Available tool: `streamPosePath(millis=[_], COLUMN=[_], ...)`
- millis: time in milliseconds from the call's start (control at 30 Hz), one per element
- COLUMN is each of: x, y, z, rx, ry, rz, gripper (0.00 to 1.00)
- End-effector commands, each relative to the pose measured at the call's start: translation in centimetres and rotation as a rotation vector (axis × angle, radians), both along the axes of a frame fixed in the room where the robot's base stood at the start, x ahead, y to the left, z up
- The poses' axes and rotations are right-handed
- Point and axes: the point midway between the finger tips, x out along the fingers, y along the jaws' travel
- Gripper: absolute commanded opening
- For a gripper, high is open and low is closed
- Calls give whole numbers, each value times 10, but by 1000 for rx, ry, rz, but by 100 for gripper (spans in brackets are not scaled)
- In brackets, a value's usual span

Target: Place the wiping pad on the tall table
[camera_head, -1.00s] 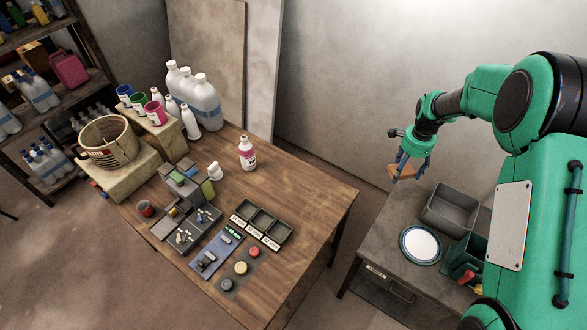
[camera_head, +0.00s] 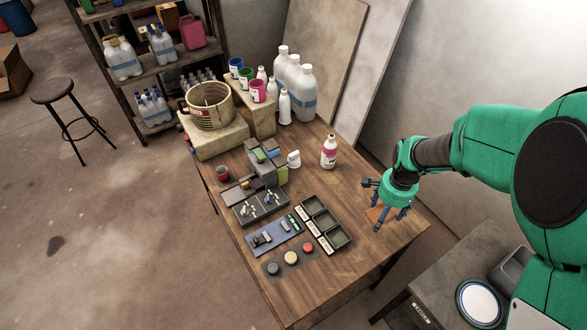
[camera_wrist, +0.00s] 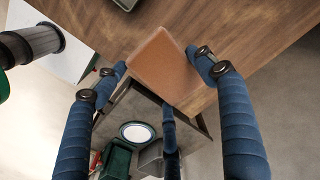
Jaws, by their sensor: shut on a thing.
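The wiping pad, a flat orange-brown square, is held in my gripper (camera_head: 386,219). It shows in the head view (camera_head: 374,214) and, larger, in the wrist view (camera_wrist: 162,70) between my blue fingers. My fingers are shut on it, and partly hide it in the head view. The wooden table (camera_head: 290,205) stands higher than the grey side table. The pad is at its right end, and in the wrist view it overlaps the table's edge. I cannot tell whether it touches the top.
A pink-labelled bottle (camera_head: 329,152), a three-part dark tray (camera_head: 324,222) and coloured round pieces (camera_head: 290,258) are on the wooden table. Its right end is bare. The grey side table (camera_head: 440,290) holds a plate (camera_head: 480,303) and a grey bin (camera_head: 510,275).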

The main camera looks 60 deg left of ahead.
Motion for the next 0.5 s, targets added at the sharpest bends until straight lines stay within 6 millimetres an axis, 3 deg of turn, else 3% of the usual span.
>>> streamPosePath(millis=[100,333,500], x=[-24,-56,-54], y=[8,18,16], z=[-1,-1,-26], rx=[-1,0,-2], ry=[1,0,2], rz=[48,115,111], gripper=[48,48,48])
